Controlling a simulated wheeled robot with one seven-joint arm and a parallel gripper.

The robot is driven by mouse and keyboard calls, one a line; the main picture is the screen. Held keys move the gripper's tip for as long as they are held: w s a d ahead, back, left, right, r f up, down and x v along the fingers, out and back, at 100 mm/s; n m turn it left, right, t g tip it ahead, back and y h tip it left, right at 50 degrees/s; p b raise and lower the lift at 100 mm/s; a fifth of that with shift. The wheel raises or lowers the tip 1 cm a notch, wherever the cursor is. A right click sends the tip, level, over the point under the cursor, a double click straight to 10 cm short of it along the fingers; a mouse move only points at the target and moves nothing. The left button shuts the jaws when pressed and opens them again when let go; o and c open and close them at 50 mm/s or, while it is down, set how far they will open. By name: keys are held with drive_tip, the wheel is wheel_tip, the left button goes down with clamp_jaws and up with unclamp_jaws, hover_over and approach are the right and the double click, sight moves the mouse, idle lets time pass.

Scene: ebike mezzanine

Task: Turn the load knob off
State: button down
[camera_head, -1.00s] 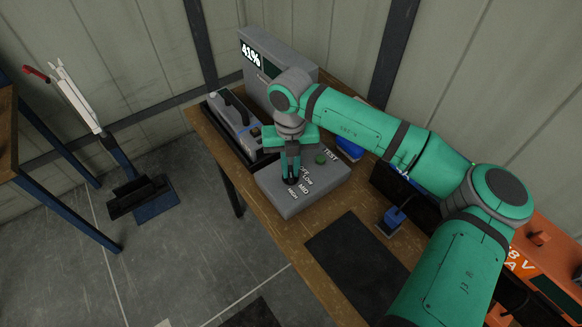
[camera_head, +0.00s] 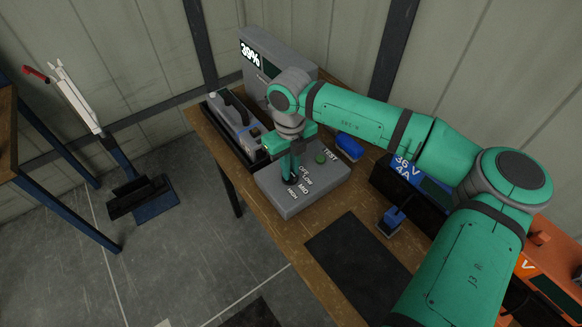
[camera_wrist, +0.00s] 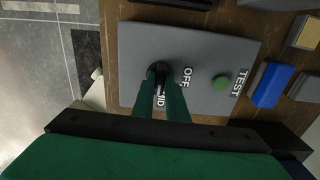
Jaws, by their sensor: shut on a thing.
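The grey load box (camera_head: 318,197) sits on the wooden table with OFF, LOW, MID and HIGH printed around its knob and a green button beside the word TEST. My gripper (camera_head: 289,178) points down over the knob and is shut on it. In the wrist view, the dark round knob (camera_wrist: 158,69) shows between the fingertips of my gripper (camera_wrist: 161,76). The OFF label lies just right of the fingers, and MID is partly covered by them. I cannot tell which label the knob points to.
A grey display unit (camera_head: 258,62) reading 39% stands behind the box. A battery-like case (camera_head: 233,120) lies to its left. A blue block (camera_head: 349,147), a dark 36 V 4A unit (camera_head: 410,184) and an orange unit (camera_head: 545,250) are to the right. A dark mat (camera_head: 357,255) lies in front.

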drive_tip(key=n, duration=0.4)
drive_tip(key=shift+w+r+n, duration=0.1)
drive_tip(key=shift+w+n, duration=0.05)
drive_tip(key=shift+n, duration=0.15)
drive_tip(key=n, duration=0.4)
drive_tip(key=shift+n, duration=0.3)
drive_tip(key=n, duration=0.4)
drive_tip(key=shift+n, duration=2.5)
drive_tip(key=c, duration=1.8)
unclamp_jaws()
drive_tip(key=shift+o, duration=0.2)
wheel_tip(320, 180, up, 11)
